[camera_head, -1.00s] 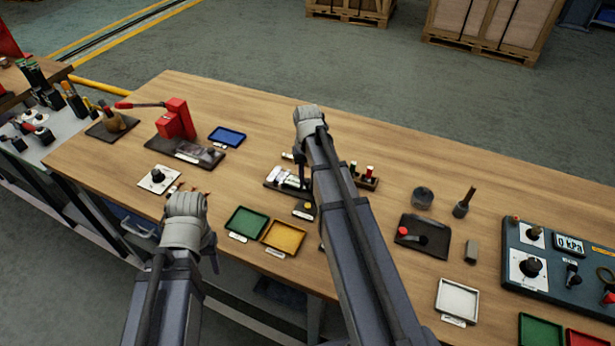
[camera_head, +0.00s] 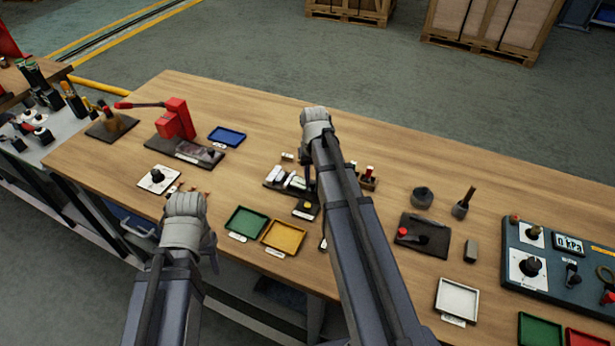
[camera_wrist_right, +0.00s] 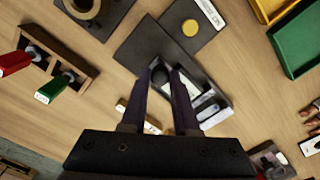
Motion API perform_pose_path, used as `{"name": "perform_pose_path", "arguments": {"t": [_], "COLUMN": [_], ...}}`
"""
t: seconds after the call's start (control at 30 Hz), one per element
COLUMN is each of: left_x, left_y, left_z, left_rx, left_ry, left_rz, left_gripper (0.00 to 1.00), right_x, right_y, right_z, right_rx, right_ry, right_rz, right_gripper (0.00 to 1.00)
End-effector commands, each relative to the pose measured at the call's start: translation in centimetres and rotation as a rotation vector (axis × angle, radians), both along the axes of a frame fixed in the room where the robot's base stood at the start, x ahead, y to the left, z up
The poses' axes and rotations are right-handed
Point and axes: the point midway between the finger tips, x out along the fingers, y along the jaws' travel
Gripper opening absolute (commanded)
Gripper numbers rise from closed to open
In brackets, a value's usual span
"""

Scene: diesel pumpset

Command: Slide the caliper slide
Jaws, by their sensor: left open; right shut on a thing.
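The caliper fixture (camera_head: 275,184) is a dark base with pale, silvery parts, near the middle of the bench. In the right wrist view its dark plate (camera_wrist_right: 142,45) and pale slide parts (camera_wrist_right: 207,105) show around the fingers. My right gripper (camera_wrist_right: 165,75) points down at the fixture, shut on a dark round knob (camera_wrist_right: 159,74) between its fingertips. In the head view my right arm covers part of the fixture. My left gripper (camera_head: 212,252) is open in front of the bench's near edge, apart from the fixture; its fingertips show poorly.
A plate with a yellow disc (camera_wrist_right: 189,28) adjoins the fixture. A green tray (camera_head: 247,222) and a yellow tray (camera_head: 283,237) lie in front. A rack with red and green pieces (camera_wrist_right: 55,68) stands close by. A red press (camera_head: 176,120) is at the left.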

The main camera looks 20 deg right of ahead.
Motion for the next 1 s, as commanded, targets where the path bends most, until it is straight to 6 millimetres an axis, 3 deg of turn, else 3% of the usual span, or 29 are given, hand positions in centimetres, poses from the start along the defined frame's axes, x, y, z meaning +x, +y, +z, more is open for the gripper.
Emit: {"name": "perform_pose_path", "arguments": {"t": [0.1, 0.33, 0.37, 0.6, 1.0], "left_x": [0.0, 0.0, 0.0, 0.0, 0.0], "left_y": [0.0, 0.0, 0.0, 0.0, 0.0], "left_z": [0.0, 0.0, 0.0, 0.0, 0.4], "left_rx": [0.0, 0.0, 0.0, 0.0, 0.0], "left_ry": [0.0, 0.0, 0.0, 0.0, 0.0], "left_rz": [0.0, 0.0, 0.0, 0.0, 0.0], "left_gripper": [0.5, 0.5, 0.5, 0.5, 0.5], "right_x": [-1.35, -1.2, -1.2, -1.19, -1.19], "right_y": [-1.03, -1.03, -1.03, -1.02, -1.02], "right_z": [0.0, 0.0, 0.0, 0.0, 0.41], "right_rx": [-0.001, -0.001, -0.001, -0.001, -0.001], "right_ry": [0.0, 0.0, 0.0, 0.0, 0.0], "right_rz": [-0.002, 0.0, 0.0, 0.0, 0.0], "right_gripper": [0.0, 0.0, 0.31, 0.58, 0.59]}}
